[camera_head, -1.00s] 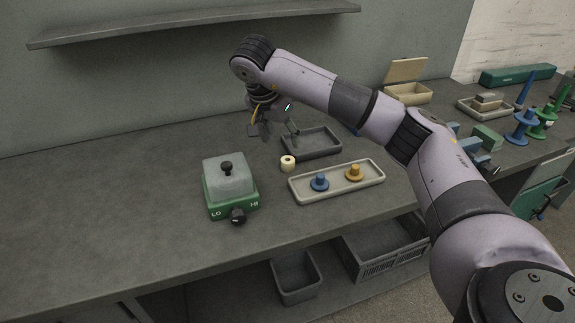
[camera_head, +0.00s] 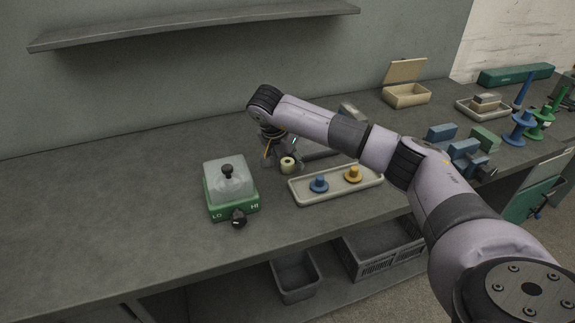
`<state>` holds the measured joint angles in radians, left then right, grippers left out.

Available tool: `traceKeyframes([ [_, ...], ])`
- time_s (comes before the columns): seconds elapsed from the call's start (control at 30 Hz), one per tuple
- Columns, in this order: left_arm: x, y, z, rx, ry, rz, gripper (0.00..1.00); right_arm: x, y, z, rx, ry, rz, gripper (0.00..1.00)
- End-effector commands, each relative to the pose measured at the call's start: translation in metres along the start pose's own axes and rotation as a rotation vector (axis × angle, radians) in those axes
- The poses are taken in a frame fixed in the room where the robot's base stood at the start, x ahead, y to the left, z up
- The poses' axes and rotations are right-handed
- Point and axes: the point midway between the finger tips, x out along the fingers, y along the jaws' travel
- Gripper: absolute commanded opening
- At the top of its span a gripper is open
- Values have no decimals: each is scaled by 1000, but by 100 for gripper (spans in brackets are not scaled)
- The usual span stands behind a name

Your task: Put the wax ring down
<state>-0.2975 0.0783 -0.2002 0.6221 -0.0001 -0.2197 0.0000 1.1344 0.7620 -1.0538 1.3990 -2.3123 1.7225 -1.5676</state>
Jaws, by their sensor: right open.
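The wax ring (camera_head: 288,165), a small cream-coloured ring with a dark hole, sits on the grey worktop between the green LO/HI device and the pale tray. My right gripper (camera_head: 284,159) is open and low, right at the ring. Its fingers are small and dark here, and I cannot tell whether they touch the ring. My left gripper is not in view.
The green device (camera_head: 232,205) with a clear cover and black knob stands to the left. The pale tray (camera_head: 310,199) holds a blue and a yellow spool. The worktop's left side is clear.

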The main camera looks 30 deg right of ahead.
Motion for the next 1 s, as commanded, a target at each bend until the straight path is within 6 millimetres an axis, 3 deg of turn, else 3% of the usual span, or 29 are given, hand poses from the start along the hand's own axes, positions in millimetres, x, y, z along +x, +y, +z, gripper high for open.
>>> traceKeyframes([
  [0.07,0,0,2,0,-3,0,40,0,0,0,0,0,0,55],
  [0.77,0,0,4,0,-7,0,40,-1,0,0,0,0,0,9],
  [1.0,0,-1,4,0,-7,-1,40,-2,0,-1,0,0,0,8],
])
